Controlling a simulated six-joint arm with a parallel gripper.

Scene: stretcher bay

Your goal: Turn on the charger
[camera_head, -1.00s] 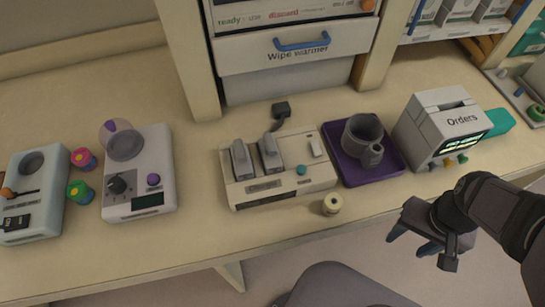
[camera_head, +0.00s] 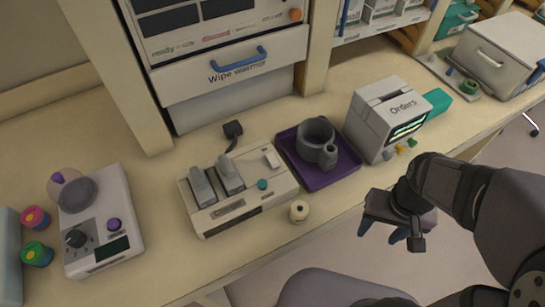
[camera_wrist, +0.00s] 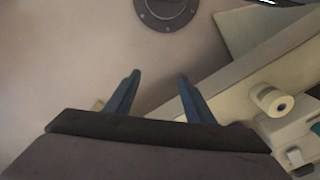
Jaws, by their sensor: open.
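The charger (camera_head: 236,205) is a cream box on the counter, left of the purple tray. Two grey handsets (camera_head: 216,181) stand in its slots. A teal round button (camera_head: 262,184) and a pale rocker-like piece (camera_head: 272,158) are on its right part. A black plug (camera_head: 233,129) with a cable is behind it. My gripper (camera_head: 391,237) is in front of the counter edge, to the right of the charger and apart from it. Its two blue fingers also show spread and empty in the wrist view (camera_wrist: 157,92). A corner of the charger appears at the right there.
A small cream spool (camera_head: 299,211) stands by the charger's front right corner. The purple tray (camera_head: 343,167) holds a grey mug (camera_head: 317,143). The Orders printer (camera_head: 380,127) is right of it. A white dial device (camera_head: 84,255) is at left.

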